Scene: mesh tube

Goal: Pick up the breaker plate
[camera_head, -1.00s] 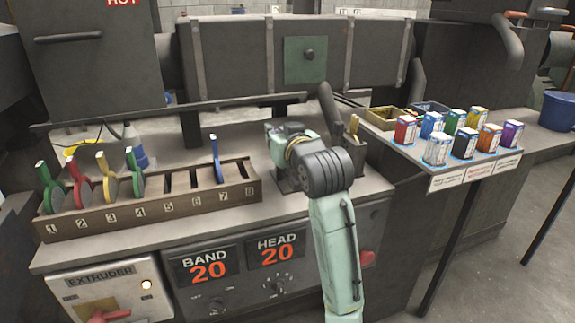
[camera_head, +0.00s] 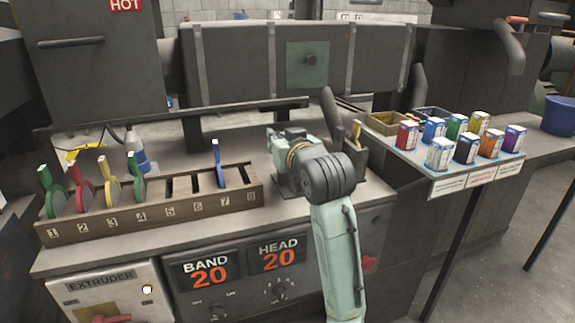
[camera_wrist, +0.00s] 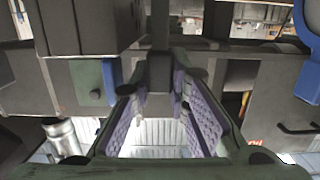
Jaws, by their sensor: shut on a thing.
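My gripper (camera_head: 292,132) is over the bench, right of the slotted rack, above a small dark block (camera_head: 287,183). In the wrist view my gripper (camera_wrist: 160,95) has its purple padded fingers on either side of a dark grey upright piece (camera_wrist: 160,72). It is shut on this piece, which I take to be the breaker plate. Its full shape is hidden, and in the head view my gripper and wrist cover it.
The wooden rack (camera_head: 150,215) holds green, red, yellow and blue-handled discs in numbered slots. A bottle (camera_head: 137,150) stands behind it. Several coloured boxes (camera_head: 467,148) are on the right shelf (camera_head: 400,152). The barrel housing (camera_head: 240,65) spans the back.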

